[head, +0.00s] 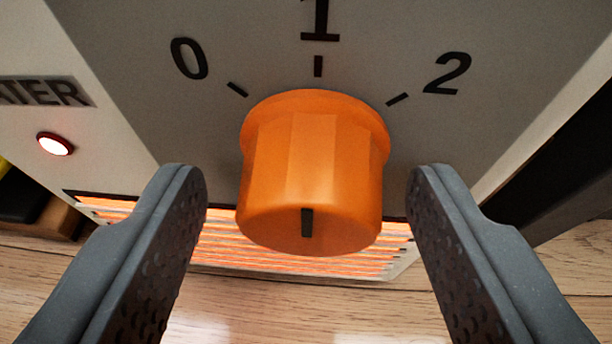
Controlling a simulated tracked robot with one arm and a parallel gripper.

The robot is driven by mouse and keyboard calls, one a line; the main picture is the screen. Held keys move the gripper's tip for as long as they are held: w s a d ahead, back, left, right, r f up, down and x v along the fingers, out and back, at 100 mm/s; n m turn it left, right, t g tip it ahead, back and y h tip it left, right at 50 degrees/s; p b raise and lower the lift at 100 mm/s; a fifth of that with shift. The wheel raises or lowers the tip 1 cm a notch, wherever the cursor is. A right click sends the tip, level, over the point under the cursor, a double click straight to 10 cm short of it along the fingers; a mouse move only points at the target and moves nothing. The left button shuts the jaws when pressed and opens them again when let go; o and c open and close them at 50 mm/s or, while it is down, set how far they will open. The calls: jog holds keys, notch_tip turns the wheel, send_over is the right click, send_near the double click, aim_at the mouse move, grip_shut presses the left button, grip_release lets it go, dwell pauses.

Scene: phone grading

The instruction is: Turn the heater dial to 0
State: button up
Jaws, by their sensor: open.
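The orange heater dial (312,165) sticks out from the grey panel of the heater (130,60) in the middle of the head view. A dark mark on its end face stands roughly upright, in line with the 1 tick above the dial. The 0 (188,59) is up and to the left, and the 2 (447,73) is up and to the right. My gripper (308,178) is open, with one finger on each side of the dial. A visible gap separates each finger from the dial.
A red-rimmed indicator light (55,143) is lit at the left, below partly cut-off lettering. The heater's grille (290,258) glows orange below the dial. A wooden surface (240,310) lies underneath. A dark object (570,150) stands at the right edge.

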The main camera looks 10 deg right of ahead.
jog(key=shift+d, duration=0.1)
jog(key=c, duration=1)
jog(key=shift+o, duration=0.2)
jog(key=shift+a+n, duration=0.2)
jog(key=shift+n, duration=0.1)
jog(key=n+h, duration=0.2)
jog(key=shift+w+n+g, duration=0.1)
jog(key=shift+n+g, duration=0.2)
jog(key=shift+g, duration=0.1)
jog(key=shift+a, duration=0.1)
